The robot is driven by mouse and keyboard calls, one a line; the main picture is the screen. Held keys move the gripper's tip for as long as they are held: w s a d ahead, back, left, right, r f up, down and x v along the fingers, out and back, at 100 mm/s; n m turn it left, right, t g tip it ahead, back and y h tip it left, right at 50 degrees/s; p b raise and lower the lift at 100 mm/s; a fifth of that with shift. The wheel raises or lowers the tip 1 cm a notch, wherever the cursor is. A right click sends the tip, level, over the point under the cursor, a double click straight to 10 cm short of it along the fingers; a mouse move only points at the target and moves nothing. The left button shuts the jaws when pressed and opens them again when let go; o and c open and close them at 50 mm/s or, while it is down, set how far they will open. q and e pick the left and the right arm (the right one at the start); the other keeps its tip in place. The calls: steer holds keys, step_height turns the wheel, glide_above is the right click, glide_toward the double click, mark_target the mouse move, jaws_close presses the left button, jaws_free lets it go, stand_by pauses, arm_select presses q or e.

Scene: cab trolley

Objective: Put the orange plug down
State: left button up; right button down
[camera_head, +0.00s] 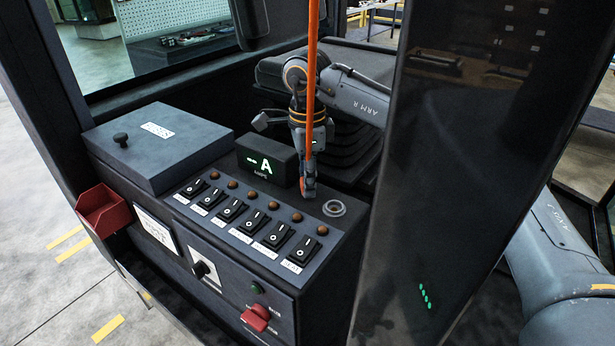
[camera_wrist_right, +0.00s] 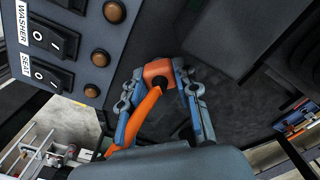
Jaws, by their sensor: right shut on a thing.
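The orange plug (camera_wrist_right: 158,69) is between the two fingers of my right gripper (camera_wrist_right: 160,85) in the right wrist view. Its orange cable (camera_wrist_right: 139,117) runs back from it. In the head view my right gripper (camera_head: 308,188) points down over the back right part of the dark console (camera_head: 345,240). It is shut on the plug, which is mostly hidden there. The cable (camera_head: 312,50) rises to the top edge. A round ringed socket (camera_head: 334,208) lies just right of the gripper on the console top. I cannot tell whether the plug touches the console. My left gripper is not in view.
A row of rocker switches (camera_head: 232,209) and brown round buttons (camera_head: 273,205) lies left of the gripper. A display (camera_head: 266,164) showing "A" stands behind them. A grey lidded box (camera_head: 158,145) and a red bin (camera_head: 103,210) are farther left. A dark pillar (camera_head: 440,180) stands at right.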

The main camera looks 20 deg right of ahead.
steer(key=shift+f, duration=0.15)
steer(key=c, duration=1.4)
jaws_free()
steer(key=shift+a, duration=0.1)
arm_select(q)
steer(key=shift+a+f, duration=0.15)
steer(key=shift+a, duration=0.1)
arm_select(e)
steer(key=o, duration=0.4)
steer(key=shift+r, duration=0.35)
arm_select(q)
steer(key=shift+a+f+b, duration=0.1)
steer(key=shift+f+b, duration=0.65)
steer(key=shift+b, duration=0.1)
arm_select(e)
step_height(320, 180, up, 12)
steer(key=shift+f, duration=0.15)
